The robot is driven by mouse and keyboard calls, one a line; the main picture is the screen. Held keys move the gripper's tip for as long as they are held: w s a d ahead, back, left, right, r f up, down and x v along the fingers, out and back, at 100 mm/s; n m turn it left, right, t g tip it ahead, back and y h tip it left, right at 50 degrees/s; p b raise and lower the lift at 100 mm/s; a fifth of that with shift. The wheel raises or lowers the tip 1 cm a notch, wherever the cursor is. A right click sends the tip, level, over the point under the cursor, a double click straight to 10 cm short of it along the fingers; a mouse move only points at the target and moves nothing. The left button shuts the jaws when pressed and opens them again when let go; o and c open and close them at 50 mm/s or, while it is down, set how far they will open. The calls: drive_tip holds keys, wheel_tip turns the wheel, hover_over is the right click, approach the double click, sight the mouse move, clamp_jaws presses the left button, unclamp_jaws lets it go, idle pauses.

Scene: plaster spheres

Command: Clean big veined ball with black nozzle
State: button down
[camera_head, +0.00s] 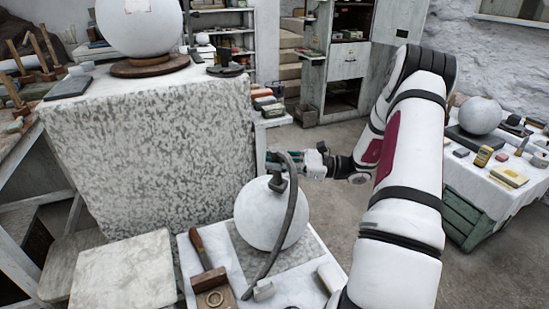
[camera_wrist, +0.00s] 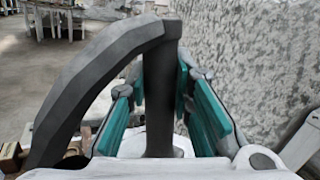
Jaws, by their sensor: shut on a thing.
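My gripper (camera_head: 284,162) is shut on the black nozzle (camera_head: 278,184), whose dark hose arches up and runs down in front of a pale ball (camera_head: 262,219). In the wrist view the dark nozzle piece (camera_wrist: 160,100) stands upright between my teal fingers. The nozzle overlaps the ball's top in the head view; I cannot tell whether they touch. This ball rests on a low white-covered table (camera_head: 310,262). A larger-looking pale ball (camera_head: 141,24) sits on a round brown stand (camera_head: 150,66) on a speckled block. Veins are not clear on either ball.
The tall speckled block (camera_head: 150,150) stands left of my gripper. A mallet (camera_head: 207,258) and small blocks lie on the low table. A third pale ball (camera_head: 480,115) is on the right table (camera_head: 470,180). Open floor lies between.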

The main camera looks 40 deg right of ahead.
sight(275, 147)
drive_tip(key=shift+w, duration=0.1)
drive_tip(key=shift+w+d+r+b, duration=0.1)
drive_tip(key=shift+w+d+b, duration=0.2)
drive_tip(key=shift+w, duration=0.4)
drive_tip(key=shift+w+d+r+b, duration=0.15)
drive_tip(key=shift+w+b, duration=0.1)
drive_tip(key=shift+w, duration=0.45)
drive_tip(key=shift+f, duration=0.1)
drive_tip(key=shift+s, duration=0.15)
drive_tip(key=shift+s+a+r+p, duration=0.15)
drive_tip(key=shift+s+r+p, duration=0.6)
drive_tip(key=shift+p, duration=0.1)
drive_tip(key=shift+f, duration=0.1)
drive_tip(key=shift+s+r+p, duration=0.1)
drive_tip(key=shift+r+p, duration=0.6)
drive_tip(key=shift+r, duration=0.5)
